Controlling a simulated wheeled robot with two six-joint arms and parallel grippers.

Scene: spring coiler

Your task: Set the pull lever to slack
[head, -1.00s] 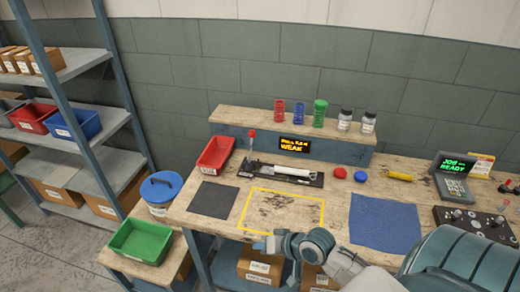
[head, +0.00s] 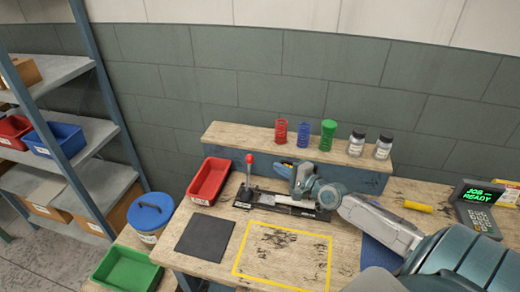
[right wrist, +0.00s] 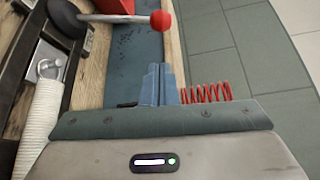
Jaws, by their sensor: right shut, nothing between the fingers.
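The pull lever (head: 249,172) has a red knob and stands nearly upright at the left end of the coiler's black base (head: 241,205). In the right wrist view the lever's red knob (right wrist: 160,21) is beyond the fingertips, on a metal rod. My right gripper (head: 278,167) is shut and empty, above the coiler and to the right of the knob, apart from it. Its closed fingers also show in the right wrist view (right wrist: 160,84). My arm hides part of the coiler and the small display behind it. My left gripper is not in view.
A red tray (head: 209,181) stands left of the lever. Red, blue (head: 303,134) and green springs and two jars stand on the back shelf (head: 235,138). A dark mat (head: 205,237) and a yellow-outlined area (head: 285,283) lie in front. A screen (head: 479,195) reads JOB READY.

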